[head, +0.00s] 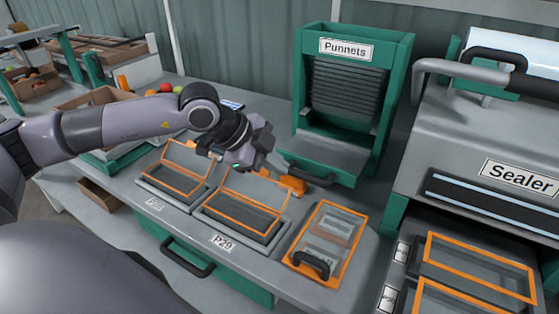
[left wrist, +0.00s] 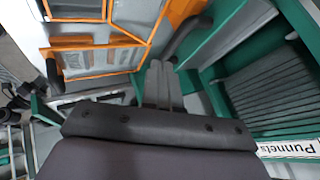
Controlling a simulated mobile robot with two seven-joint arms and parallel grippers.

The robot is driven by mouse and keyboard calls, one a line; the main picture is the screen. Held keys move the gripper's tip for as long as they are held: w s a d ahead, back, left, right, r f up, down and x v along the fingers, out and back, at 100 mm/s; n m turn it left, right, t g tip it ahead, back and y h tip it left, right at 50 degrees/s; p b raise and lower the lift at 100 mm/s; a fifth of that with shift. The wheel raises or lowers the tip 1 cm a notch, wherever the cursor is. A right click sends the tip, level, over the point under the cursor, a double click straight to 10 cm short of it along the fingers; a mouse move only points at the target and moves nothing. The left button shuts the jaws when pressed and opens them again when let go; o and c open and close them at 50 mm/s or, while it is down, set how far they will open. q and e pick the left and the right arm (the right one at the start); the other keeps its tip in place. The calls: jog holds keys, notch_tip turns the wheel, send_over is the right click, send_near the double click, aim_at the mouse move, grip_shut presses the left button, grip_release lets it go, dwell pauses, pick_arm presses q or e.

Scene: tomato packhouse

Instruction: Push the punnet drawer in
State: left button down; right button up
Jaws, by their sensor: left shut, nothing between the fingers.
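The punnet drawer (head: 333,160) is the grey-topped, green-fronted part at the foot of the green punnet dispenser (head: 398,62). It stands out in front of the dispenser, with a black bar handle (head: 308,177) on its front. My left gripper (head: 258,155) is just left of the drawer front in the head view. In the left wrist view its fingers (left wrist: 159,72) are shut and empty, beside the black handle (left wrist: 187,36). I cannot tell whether they touch it. My right gripper is not in view.
An orange object (head: 290,185) lies close to the handle. Orange-framed trays (head: 240,205) and an orange-framed lidded box (head: 325,240) fill the bench in front. The sealer (head: 490,150) stands at the right. A green drawer (head: 205,268) with a black handle is below the bench.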

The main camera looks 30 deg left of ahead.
aim_at(326, 154)
pick_arm(q)
jog(key=x, duration=0.7)
jog(key=shift+p, duration=0.3)
jog(key=shift+w, duration=0.15)
jog(key=w, duration=0.3)
jog(key=w+b, duration=0.1)
jog(key=w, duration=0.3)
jog(key=w+b, duration=0.1)
jog(key=w, duration=0.3)
jog(key=shift+w+a, duration=0.25)
jog(key=shift+a, duration=0.05)
jog(key=shift+w+r, duration=0.15)
jog(key=shift+a+r, duration=0.1)
